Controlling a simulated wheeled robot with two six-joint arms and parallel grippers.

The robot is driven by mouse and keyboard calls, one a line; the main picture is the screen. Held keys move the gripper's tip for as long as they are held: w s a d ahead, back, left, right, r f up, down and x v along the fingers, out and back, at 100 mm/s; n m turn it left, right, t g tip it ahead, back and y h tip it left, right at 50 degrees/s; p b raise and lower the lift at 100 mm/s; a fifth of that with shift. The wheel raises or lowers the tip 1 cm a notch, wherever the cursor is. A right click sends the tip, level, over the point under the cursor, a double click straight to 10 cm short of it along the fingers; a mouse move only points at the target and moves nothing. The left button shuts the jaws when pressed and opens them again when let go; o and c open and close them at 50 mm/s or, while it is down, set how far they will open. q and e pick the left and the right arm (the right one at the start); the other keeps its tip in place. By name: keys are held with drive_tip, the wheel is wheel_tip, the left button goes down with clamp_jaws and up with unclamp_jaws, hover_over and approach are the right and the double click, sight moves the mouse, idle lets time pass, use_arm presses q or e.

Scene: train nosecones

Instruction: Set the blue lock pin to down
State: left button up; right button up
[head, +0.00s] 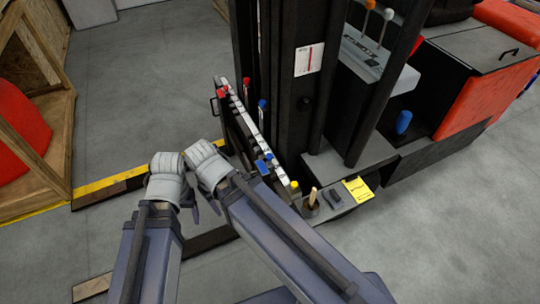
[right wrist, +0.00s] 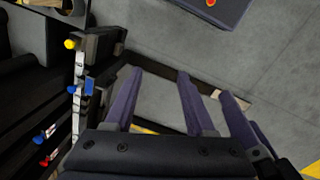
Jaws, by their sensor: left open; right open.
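I cannot tell which is the lock pin. In the right wrist view, blue parts show at the left, one near the yellow knob (right wrist: 88,86) and one near the red tops (right wrist: 40,138). My left gripper (head: 192,207) is open, mostly hidden behind its wrist, left of the rail. My right gripper (right wrist: 182,82) is open and empty, apart from the blue parts.
Red-topped pins (head: 223,92) stand along the rail, and a yellow knob (head: 295,185) sits at its near end. A wooden-handled part (head: 312,197) and a yellow label (head: 358,190) are at the right. A wooden crate (head: 35,120) stands at the left.

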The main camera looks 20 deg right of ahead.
drive_tip(key=shift+o, duration=1)
drive_tip(key=w+d+f+m+t+h+b, duration=0.2)
drive_tip(key=w+d+f+b, duration=0.3)
drive_tip(key=f+b, duration=0.3)
drive_tip(key=shift+w+f+m+b, duration=0.15)
drive_tip(key=shift+w+m+b, duration=0.3)
drive_tip(key=shift+m+b, duration=0.1)
drive_tip(key=m+t+h+b, duration=0.9)
drive_tip(key=t+b, duration=0.2)
drive_tip(key=b, duration=2.8)
approach(271, 154)
drive_tip(key=w+d, duration=0.1)
drive_tip(key=w+d+f, duration=0.1)
drive_tip(key=w+d, duration=0.1)
drive_tip(key=shift+w+f, duration=0.1)
drive_tip(key=shift+w, duration=0.1)
drive_tip(key=shift+x, duration=3.85)
drive_tip(key=shift+c, duration=0.3)
clamp_jaws()
